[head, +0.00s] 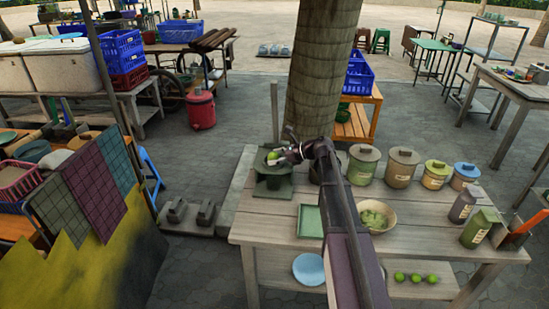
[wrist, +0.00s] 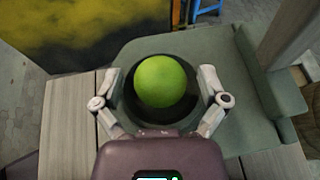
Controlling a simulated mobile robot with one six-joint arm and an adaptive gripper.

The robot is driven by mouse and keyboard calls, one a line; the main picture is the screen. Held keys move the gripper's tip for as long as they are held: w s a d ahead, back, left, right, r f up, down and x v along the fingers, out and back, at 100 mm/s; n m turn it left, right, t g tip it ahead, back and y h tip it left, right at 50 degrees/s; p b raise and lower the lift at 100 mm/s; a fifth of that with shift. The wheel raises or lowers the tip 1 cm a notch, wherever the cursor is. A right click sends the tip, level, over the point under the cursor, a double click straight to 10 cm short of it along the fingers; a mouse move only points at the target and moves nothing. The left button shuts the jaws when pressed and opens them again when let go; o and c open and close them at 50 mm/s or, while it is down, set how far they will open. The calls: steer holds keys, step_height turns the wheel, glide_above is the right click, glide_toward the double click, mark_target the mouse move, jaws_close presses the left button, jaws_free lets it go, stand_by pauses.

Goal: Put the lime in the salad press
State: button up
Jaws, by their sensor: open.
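The lime (wrist: 161,81) is bright green and round. In the wrist view it sits in the dark round hollow of the green-grey salad press (wrist: 230,75). In the head view the lime (head: 272,156) shows small at the top of the press (head: 272,186), at the back left of the wooden table. My gripper (wrist: 158,88) is open, with one finger on each side of the lime and a visible gap to each. In the head view my gripper (head: 284,153) is at the top of the press, and my arm reaches in from the front.
The wooden table (head: 410,240) also bears a green square tray (head: 310,221), a bowl (head: 371,217) of green pieces, and several lidded jars (head: 402,166) at the back right. Several limes (head: 415,278) lie on the lower shelf beside a blue plate (head: 308,269). A tree trunk (head: 318,75) stands behind.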

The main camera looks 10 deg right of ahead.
steer(key=shift+r, duration=0.1)
steer(key=shift+r, duration=0.1)
steer(key=shift+s+d+r+p, duration=0.1)
steer(key=shift+d+r+p, duration=0.05)
steer(key=shift+d+p, duration=0.15)
steer(key=p+v, duration=0.4)
steer(key=v, duration=0.7)
steer(key=shift+s, duration=0.15)
steer(key=s+a+f+n+g+h, duration=0.2)
steer(key=s+a+f+n+h, duration=0.1)
steer(key=s+n, duration=0.4)
steer(key=s+a+f+n+g+h, duration=0.2)
steer(key=s+a+f+n+h, duration=0.1)
steer(key=s+n, duration=0.5)
steer(key=s+a+f+n+g+h, duration=0.2)
steer(key=s+f+n+h, duration=0.3)
steer(key=s+n, duration=0.3)
steer(key=shift+s+a+f+h, duration=0.2)
steer(key=shift+s+a+h, duration=0.4)
steer(key=shift+a, duration=0.2)
